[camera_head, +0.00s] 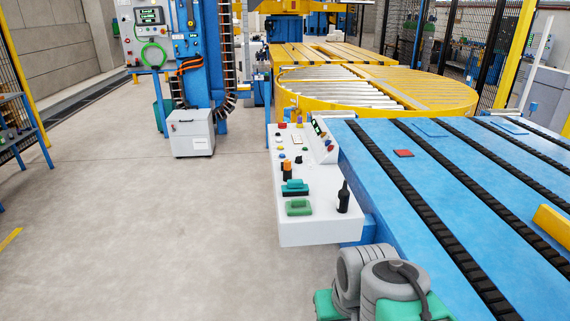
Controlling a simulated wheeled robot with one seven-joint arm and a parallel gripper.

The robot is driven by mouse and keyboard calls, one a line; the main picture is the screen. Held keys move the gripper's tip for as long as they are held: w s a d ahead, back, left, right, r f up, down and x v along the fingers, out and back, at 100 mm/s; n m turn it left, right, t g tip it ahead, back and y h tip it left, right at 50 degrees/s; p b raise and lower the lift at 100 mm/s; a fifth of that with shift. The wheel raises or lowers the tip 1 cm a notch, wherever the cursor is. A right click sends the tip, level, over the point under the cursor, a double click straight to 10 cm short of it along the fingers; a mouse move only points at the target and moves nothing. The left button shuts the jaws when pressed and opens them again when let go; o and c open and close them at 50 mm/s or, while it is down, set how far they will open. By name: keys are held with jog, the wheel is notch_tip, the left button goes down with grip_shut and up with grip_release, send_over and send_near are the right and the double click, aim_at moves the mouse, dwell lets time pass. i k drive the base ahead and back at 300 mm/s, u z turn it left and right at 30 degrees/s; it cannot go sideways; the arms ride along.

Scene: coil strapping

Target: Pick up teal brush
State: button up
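A teal brush (295,186) with a dark lower edge lies on the white control console (300,238), left of the blue conveyor. A green block-like item (299,207) lies just in front of it. A black bottle-shaped item (343,197) stands to the right, and a small orange and black item (287,169) stands just behind the brush. Grey and green links of my arm show at the bottom, right of and in front of the console. My gripper's fingers are not in view.
The blue conveyor bed (450,215) with black chain strips fills the right side. A small red pad (403,153) lies on it. Buttons and a small display are at the console's back. A yellow turntable (375,90) stands behind. The floor (150,230) left of the console is clear.

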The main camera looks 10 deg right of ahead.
aim_at(294, 187)
jog(key=i, duration=1.95)
jog(key=u, duration=1.1)
